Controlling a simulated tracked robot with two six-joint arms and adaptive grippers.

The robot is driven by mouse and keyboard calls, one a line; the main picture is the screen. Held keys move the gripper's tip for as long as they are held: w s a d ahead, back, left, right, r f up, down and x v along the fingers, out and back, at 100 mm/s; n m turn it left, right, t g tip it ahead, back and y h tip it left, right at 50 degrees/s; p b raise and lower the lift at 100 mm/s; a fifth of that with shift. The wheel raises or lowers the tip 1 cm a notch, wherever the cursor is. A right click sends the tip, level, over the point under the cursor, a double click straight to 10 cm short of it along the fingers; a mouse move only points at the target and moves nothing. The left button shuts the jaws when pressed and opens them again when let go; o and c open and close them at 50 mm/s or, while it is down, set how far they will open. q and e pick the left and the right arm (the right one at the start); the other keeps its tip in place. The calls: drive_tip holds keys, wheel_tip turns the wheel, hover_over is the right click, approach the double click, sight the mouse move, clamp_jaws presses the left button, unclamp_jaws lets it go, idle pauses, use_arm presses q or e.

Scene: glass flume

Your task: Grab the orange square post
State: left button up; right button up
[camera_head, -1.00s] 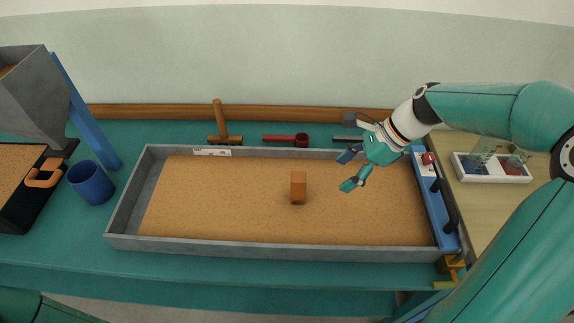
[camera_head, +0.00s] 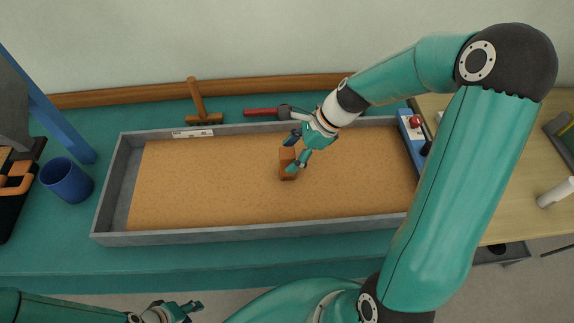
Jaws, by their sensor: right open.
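The orange square post (camera_head: 287,161) stands upright on the sand in the grey tray (camera_head: 210,236), right of its middle. My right gripper (camera_head: 294,153) is open and close above the post, coming from the upper right. One finger overlaps the post's right front side in the picture, and the other is near its top. I cannot tell whether the fingers touch it. My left gripper (camera_head: 190,309) is low at the bottom edge, in front of the table and far from the post. Its fingers appear apart.
The sand left of the post is clear.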

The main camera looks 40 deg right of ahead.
sight(282, 165)
drive_tip(key=shift+x, duration=2.75)
drive_tip(key=shift+d+f, duration=0.1)
drive_tip(key=shift+d, duration=0.05)
clamp_jaws()
